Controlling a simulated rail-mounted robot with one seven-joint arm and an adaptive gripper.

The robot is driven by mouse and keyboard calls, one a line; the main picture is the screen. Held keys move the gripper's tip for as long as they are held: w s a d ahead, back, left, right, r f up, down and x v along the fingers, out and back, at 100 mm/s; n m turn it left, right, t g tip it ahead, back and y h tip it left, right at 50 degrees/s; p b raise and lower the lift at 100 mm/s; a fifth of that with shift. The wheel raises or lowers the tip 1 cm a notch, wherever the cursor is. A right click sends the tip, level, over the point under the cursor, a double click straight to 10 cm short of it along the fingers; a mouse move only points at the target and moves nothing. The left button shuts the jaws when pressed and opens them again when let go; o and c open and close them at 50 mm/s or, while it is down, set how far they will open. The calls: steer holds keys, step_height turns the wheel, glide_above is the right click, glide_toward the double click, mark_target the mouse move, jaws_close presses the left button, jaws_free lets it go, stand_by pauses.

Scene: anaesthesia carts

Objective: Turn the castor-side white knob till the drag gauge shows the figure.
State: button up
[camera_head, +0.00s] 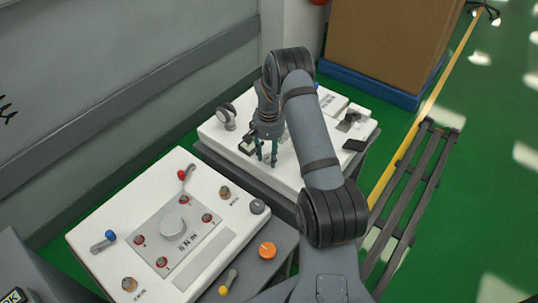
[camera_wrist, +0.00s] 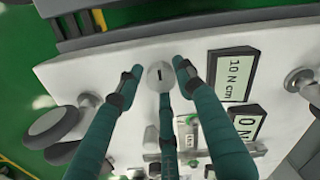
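A round white knob (camera_wrist: 160,75) with a black mark stands on the white cart top (camera_wrist: 105,62). My gripper (camera_wrist: 158,79) has three teal fingers spread around or just above this knob; I cannot tell whether they touch it. My gripper also shows in the head view (camera_head: 267,160), low over the far cart, where the knob is hidden. A dark twin-wheel castor (camera_wrist: 55,128) lies to the left of the knob. One panel (camera_wrist: 233,75) reads "10 N cm". A second panel (camera_wrist: 243,122) shows "0 N", partly hidden by a finger; which one is the drag gauge is unclear.
A cardboard box (camera_head: 385,40) stands behind the far cart. A dark slatted rack (camera_head: 410,190) is at right.

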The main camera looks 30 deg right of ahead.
steer(key=c, duration=0.8)
steer(key=shift+a+f+n, duration=0.1)
steer(key=shift+n, duration=0.2)
steer(key=shift+s+n, duration=0.15)
steer(key=shift+n, duration=2.45)
steer(key=o, duration=1.2)
steer(key=shift+c, duration=0.2)
